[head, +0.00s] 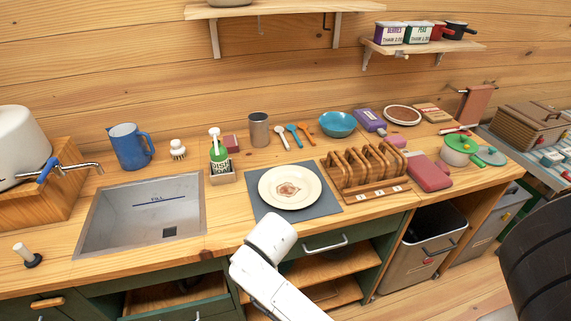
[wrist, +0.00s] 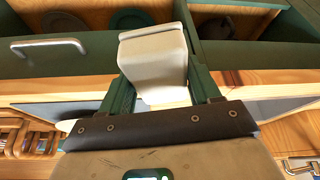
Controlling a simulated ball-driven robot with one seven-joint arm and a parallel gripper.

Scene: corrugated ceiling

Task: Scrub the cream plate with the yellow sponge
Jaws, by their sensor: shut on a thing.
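The cream plate (head: 270,188), with a reddish-brown stain at its middle, lies on a dark mat (head: 325,208) on the counter. The plate's pale edge shows at the left of the wrist view (wrist: 65,125), partly hidden. My gripper (wrist: 160,72) is shut on a pale grey-white block (wrist: 153,55) between its fingers. The block shows no yellow, and I cannot tell whether it is the sponge. In the head view my white arm reaches the counter's front edge before the plate, and the gripper's fingers are not visible. No yellow sponge shows elsewhere.
A sink (head: 145,222) lies left of the mat, and a wooden rack (head: 362,170) stands close to its right. A soap bottle in a caddy (head: 221,160), a metal cup (head: 259,130) and several spoons stand behind. An open drawer (head: 180,296) juts out below.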

